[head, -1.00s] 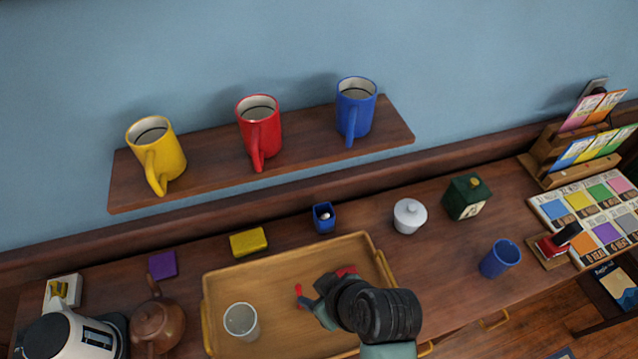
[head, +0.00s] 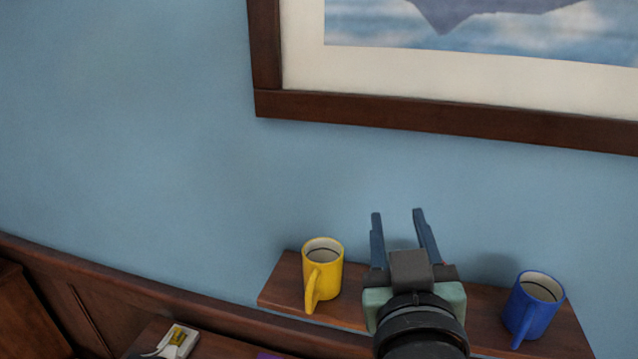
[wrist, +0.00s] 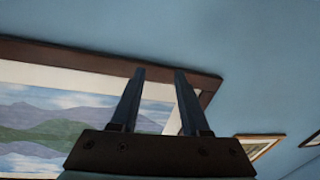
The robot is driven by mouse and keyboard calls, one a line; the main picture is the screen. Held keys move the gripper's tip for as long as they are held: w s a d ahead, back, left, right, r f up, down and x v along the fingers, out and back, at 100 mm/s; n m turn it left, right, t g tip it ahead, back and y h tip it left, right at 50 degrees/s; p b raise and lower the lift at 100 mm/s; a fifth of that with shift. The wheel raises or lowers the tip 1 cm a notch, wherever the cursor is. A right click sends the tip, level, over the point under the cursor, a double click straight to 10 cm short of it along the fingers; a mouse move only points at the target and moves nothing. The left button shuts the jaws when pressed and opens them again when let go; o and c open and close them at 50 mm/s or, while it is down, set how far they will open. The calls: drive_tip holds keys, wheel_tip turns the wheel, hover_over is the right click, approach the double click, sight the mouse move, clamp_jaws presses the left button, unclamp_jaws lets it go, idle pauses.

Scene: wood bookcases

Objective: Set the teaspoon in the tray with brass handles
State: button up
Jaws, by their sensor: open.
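My gripper (head: 397,215) is open and empty, raised in front of the wall shelf with its fingers pointing up. In the wrist view my gripper (wrist: 160,72) shows both fingers apart, with only wall and a picture beyond them. The teaspoon is not visible in either current view. The tray with brass handles is also out of both current views.
A wall shelf (head: 284,285) bears a yellow mug (head: 325,265) and a blue mug (head: 535,303), on either side of my arm. A framed picture (head: 450,118) hangs above. A white item with yellow (head: 178,340) lies low at left. Open wall is at left.

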drive_tip(key=s+a+r+t, duration=0.3)
drive_tip(key=r, duration=0.5)
drive_tip(key=s+a+r+t+y, duration=0.1)
drive_tip(key=s+a+r+t, duration=0.2)
drive_tip(key=r, duration=0.6)
drive_tip(key=s+a+r+t, duration=0.3)
drive_tip(key=s+r, duration=0.1)
drive_tip(key=r, duration=0.4)
drive_tip(key=shift+s+r+m+y, duration=0.25)
drive_tip(key=shift+r+m+y, duration=0.1)
drive_tip(key=shift+m+y, duration=0.05)
drive_tip(key=shift+a, duration=0.1)
wheel_tip(320, 180, down, 3)
drive_tip(key=shift+r+b, duration=0.15)
drive_tip(key=shift+b, duration=1.1)
